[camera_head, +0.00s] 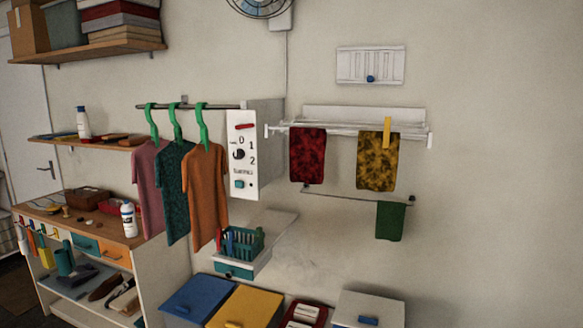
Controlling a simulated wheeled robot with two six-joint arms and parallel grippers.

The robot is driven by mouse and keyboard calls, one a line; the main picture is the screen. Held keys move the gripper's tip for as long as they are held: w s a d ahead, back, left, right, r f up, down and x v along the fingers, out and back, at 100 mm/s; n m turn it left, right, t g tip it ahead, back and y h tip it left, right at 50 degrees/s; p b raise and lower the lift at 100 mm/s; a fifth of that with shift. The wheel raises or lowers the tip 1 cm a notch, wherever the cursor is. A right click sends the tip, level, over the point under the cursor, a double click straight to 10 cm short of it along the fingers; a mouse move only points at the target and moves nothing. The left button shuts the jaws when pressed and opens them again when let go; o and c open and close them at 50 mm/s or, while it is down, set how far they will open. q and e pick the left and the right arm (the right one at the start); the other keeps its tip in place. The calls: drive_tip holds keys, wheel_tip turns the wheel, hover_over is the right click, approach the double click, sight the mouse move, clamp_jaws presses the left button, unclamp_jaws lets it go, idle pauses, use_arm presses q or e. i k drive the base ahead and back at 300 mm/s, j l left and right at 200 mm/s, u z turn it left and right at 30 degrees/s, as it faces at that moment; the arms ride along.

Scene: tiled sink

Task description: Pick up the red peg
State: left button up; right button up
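I cannot pick out the red peg with certainty. A teal basket (242,243) stands on a small white shelf at lower centre and holds several small peg-like items, some blue and perhaps one reddish, too small to tell apart. A yellow peg (387,128) clips a yellow patterned cloth (377,166) to the white wall rack (345,129). A red patterned cloth (307,155) hangs on the same rack. Neither of my grippers shows in the head view.
Three shirts, the orange one (205,195) nearest, hang on green hangers from a rail. A white control panel (243,155) has a red handle. Blue (195,296) and yellow (246,305) bins stand below. A wooden-topped cabinet (75,222) is at left. The right wall is clear.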

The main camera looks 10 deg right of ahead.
sight(220, 236)
drive_tip(key=i+j, duration=0.2)
drive_tip(key=j, duration=0.15)
drive_tip(key=i+j, duration=0.2)
drive_tip(key=j, duration=0.2)
drive_tip(key=i+j, duration=0.2)
drive_tip(key=j, duration=0.15)
drive_tip(key=i+z, duration=0.05)
